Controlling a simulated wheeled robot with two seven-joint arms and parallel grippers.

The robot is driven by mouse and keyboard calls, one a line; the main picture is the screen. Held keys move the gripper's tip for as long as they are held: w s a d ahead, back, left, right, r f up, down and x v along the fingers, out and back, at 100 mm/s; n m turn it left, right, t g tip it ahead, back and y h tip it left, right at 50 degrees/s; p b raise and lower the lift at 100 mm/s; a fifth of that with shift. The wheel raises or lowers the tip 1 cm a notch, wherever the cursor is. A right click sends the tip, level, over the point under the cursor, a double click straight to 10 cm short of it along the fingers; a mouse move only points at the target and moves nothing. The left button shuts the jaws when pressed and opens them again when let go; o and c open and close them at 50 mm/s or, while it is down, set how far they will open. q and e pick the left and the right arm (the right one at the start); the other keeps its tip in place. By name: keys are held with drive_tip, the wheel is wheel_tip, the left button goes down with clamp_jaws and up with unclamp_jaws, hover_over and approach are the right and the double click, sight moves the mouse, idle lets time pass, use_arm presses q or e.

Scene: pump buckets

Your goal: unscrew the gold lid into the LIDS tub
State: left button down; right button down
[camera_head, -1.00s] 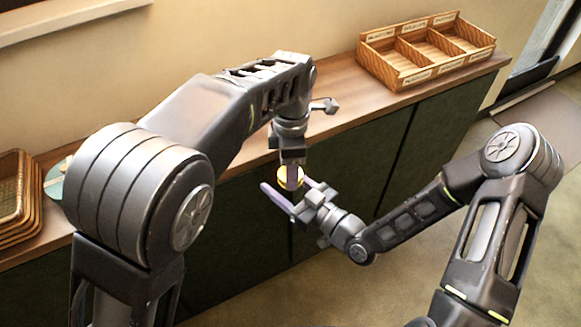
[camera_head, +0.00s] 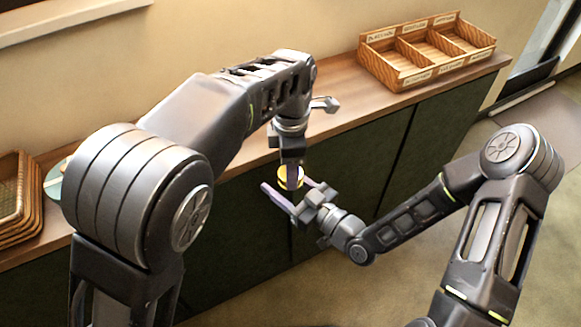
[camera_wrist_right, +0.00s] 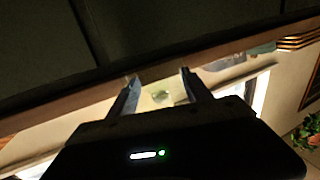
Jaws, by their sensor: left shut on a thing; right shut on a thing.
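The gold lid (camera_head: 287,171) shows as a small bright yellow disc in the head view, between my two grippers above the floor in front of the counter. My left gripper (camera_head: 292,180) reaches down from above and is shut on it, covering part of it. My right gripper (camera_head: 292,190) comes from the right, its fingers spread around a thing just below the lid. That thing is mostly hidden in the head view; the right wrist view shows a pale, greenish, glassy jar (camera_wrist_right: 160,96) between the fingers. I cannot make out a tub marked LIDS.
A wooden tray (camera_head: 399,78) with three labelled compartments stands at the counter's right end; its labels are too small to read. Stacked wicker baskets (camera_head: 30,208) and a partly hidden blue-green thing (camera_head: 54,182) are at the left.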

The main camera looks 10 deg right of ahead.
use_arm(q)
drive_tip(key=shift+r, duration=0.9)
drive_tip(key=shift+r, duration=0.1)
drive_tip(key=shift+r, duration=1.95)
